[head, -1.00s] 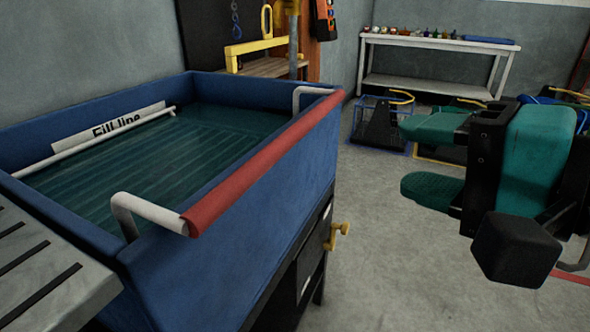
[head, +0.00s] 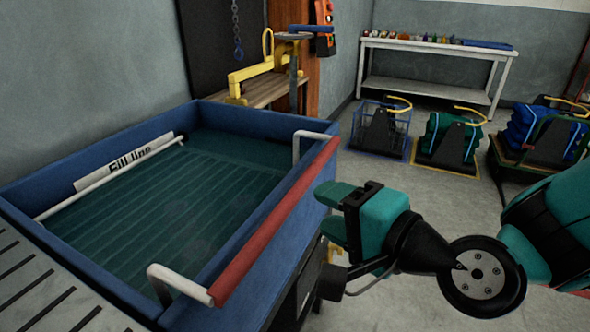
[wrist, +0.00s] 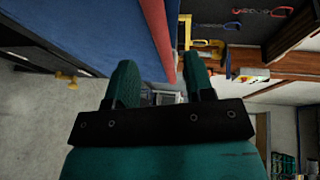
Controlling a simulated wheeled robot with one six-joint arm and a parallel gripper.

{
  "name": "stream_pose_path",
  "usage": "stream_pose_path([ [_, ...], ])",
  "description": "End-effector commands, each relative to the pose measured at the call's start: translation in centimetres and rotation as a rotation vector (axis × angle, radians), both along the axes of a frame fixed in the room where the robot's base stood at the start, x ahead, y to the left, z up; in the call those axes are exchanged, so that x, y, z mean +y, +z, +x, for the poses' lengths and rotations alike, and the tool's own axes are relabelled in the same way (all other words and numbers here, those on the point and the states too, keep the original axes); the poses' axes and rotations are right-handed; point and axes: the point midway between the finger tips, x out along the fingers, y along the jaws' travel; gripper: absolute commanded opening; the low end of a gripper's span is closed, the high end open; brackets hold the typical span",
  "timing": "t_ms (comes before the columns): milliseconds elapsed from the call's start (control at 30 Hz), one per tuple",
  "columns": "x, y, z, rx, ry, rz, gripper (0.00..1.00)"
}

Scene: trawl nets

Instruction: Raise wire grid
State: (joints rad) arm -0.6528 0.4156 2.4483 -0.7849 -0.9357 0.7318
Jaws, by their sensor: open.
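A blue tank (head: 250,270) holds dark water, with a ribbed, striped surface (head: 170,215) showing under it; I cannot clearly make out wire mesh. A red bar (head: 275,220) with white bent ends (head: 180,284) runs along the tank's right rim. My gripper (head: 322,210) is open and empty, its teal fingers beside the right wall, close to the bar but apparently apart from it. In the wrist view, the open fingers (wrist: 160,68) point toward the tank, and the red bar (wrist: 156,28) shows beyond the gap between them.
A "Fill line" sign (head: 125,160) and white rod (head: 105,180) lie at the tank's left side. A slatted grey surface (head: 40,285) adjoins the front. Several framed bins, including one with teal net (head: 450,140), stand on the floor behind, before a white bench (head: 435,55).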

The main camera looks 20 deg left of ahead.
Motion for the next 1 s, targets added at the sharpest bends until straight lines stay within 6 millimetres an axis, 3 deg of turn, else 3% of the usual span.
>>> stream_pose_path([
  [100, 2.6, -0.2, 1.1, -0.003, 0.005, 0.0, 0.48],
  [333, 5.8, -1.0, 2.9, -0.003, 0.003, 0.002, 0.48],
  [767, 6.9, -1.4, 3.6, -0.002, -0.001, 0.003, 0.48],
  [800, 6.9, -1.4, 3.6, -0.002, -0.001, 0.003, 0.46],
  [867, 6.9, -1.4, 3.6, -0.002, -0.001, 0.003, 0.32],
  [1000, 6.9, -1.4, 3.6, -0.002, -0.001, 0.003, 0.0],
])
